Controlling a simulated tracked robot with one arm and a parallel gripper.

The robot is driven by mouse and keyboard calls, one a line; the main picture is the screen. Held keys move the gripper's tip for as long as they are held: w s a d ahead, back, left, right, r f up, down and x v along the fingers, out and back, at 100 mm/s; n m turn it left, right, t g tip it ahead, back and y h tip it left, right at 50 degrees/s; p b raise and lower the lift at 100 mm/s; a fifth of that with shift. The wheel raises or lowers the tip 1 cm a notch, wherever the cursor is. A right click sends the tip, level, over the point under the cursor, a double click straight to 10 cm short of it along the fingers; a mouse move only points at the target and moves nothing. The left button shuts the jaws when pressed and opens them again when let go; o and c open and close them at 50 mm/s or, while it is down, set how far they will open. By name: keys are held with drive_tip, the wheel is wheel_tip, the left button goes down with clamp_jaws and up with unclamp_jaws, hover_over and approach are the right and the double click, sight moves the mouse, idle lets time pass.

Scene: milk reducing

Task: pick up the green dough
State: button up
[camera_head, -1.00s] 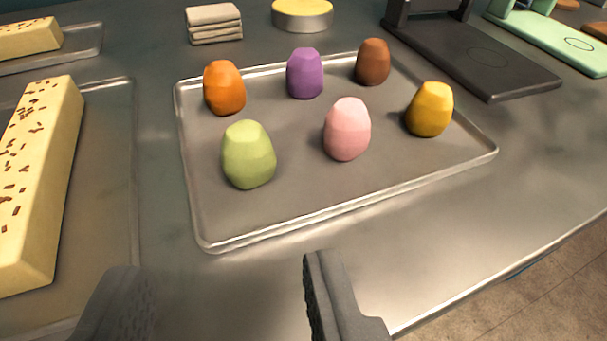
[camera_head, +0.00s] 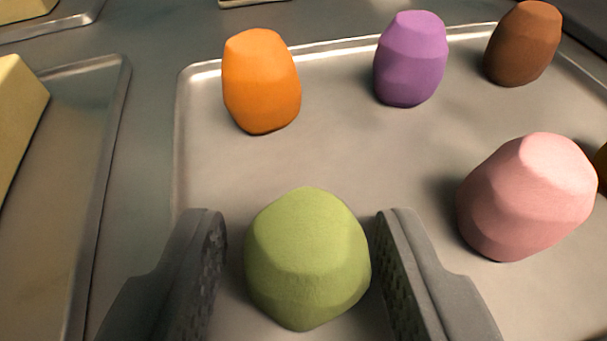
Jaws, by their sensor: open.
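The green dough (camera_head: 307,258) is a faceted, rounded lump on the metal tray (camera_head: 185,140), in the lower middle of the view. My gripper (camera_head: 300,235) is open, with one dark finger on each side of the green dough. A narrow gap shows between the dough and each finger.
On the same tray, pink dough (camera_head: 528,197) stands close to my right finger. Orange dough (camera_head: 261,82), purple dough (camera_head: 410,58) and brown dough (camera_head: 523,43) stand farther back. A pale yellow block (camera_head: 15,115) lies on another tray (camera_head: 75,180) at left.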

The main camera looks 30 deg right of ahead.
drive_tip(key=c, duration=0.7)
drive_tip(key=shift+d, duration=0.1)
drive_tip(key=shift+c, duration=0.2)
drive_tip(key=shift+r, duration=0.1)
